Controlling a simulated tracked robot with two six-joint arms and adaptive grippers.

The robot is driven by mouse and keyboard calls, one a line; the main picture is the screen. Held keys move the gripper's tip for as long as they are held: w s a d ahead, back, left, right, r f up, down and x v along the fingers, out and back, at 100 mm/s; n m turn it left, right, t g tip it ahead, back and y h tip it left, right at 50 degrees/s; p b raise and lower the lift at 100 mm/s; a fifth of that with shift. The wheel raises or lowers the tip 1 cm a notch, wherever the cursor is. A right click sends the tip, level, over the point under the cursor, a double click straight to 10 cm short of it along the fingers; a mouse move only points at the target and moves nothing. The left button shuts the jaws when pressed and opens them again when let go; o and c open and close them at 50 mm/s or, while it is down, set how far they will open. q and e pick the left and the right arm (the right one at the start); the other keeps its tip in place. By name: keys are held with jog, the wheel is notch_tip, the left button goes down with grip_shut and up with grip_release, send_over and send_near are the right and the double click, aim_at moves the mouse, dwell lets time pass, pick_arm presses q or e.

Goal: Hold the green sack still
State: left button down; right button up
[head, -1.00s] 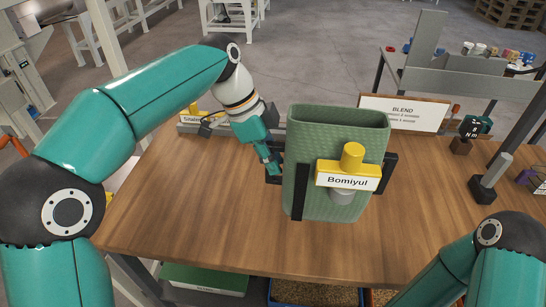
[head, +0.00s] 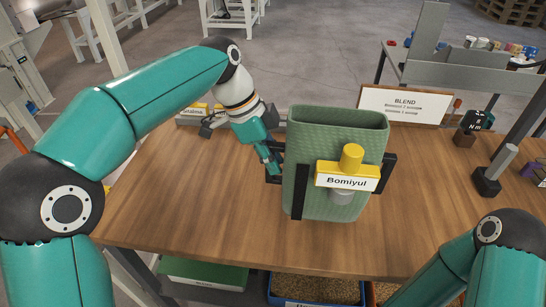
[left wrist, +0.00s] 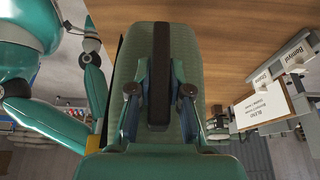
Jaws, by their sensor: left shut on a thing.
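The green sack (head: 337,128) is upright over the wooden table, its top open and its inside looking empty. It has dark strips on its sides and a yellow spout-like piece with a white "Bomiyul" label (head: 348,181) on the front. My left gripper (head: 274,166) is at the sack's left side, shut on its dark strip. In the left wrist view the fingers (left wrist: 160,92) close from both sides around that black strip (left wrist: 161,70) against the green wall (left wrist: 190,75). Whether the sack's base touches the table, I cannot tell. My right arm shows at lower right; its gripper is out of view.
The wooden table (head: 200,200) is bare left of the sack. A "BLEND" sign (head: 404,104) stands behind it. A post on a dark base (head: 487,182) and a dark display (head: 479,121) stand at right. Bins (head: 318,288) sit below the front edge.

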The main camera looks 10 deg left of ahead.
aim_at(273, 179)
pick_arm(q)
jog(key=shift+f+b, duration=1.85)
jog(key=shift+f, duration=0.95)
jog(key=c, duration=1.7)
grip_release()
jog(key=shift+c, duration=0.2)
grip_shut()
jog(key=shift+s, duration=0.1)
